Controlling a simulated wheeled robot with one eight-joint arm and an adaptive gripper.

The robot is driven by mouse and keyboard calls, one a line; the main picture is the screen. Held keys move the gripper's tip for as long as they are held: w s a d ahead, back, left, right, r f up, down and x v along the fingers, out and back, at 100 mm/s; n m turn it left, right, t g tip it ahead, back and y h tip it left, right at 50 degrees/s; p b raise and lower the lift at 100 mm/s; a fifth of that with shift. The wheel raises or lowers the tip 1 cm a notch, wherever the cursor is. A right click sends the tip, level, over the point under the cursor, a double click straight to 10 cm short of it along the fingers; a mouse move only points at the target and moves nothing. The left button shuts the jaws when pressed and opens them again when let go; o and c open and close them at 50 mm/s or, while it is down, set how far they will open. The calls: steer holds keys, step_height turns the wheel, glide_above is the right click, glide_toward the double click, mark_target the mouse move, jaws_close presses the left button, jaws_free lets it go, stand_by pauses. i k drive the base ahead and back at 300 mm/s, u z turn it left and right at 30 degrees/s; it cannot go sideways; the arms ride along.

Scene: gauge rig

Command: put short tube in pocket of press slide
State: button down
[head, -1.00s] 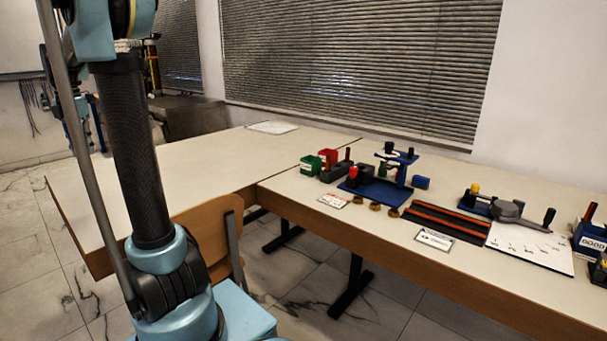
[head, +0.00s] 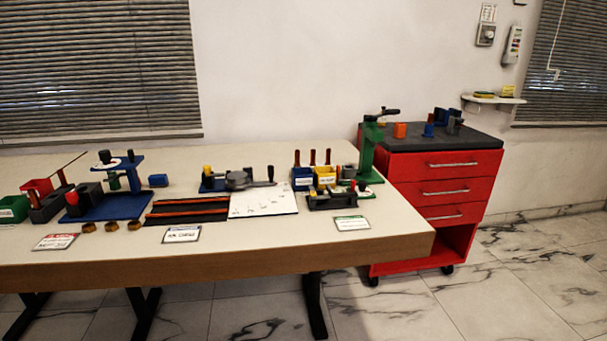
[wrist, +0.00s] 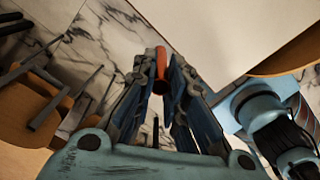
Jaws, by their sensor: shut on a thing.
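In the wrist view my gripper (wrist: 161,72) is shut on a red-orange piece (wrist: 161,62), which looks like the short tube. Only part of it shows between the fingertips, and its full length cannot be told. It is held clear of the table. In the head view my gripper is out of sight. A green press (head: 370,150) stands at the right end of the table, with a black fixture (head: 333,199) in front of it. A blue press-like stand (head: 125,178) is at the left. Which holds the slide and its pocket is too small to tell.
A red drawer cart (head: 440,180) adjoins the table's right end.

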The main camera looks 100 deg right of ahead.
mark_target(348, 177)
steer(key=k, duration=2.9)
steer(key=z, duration=2.6)
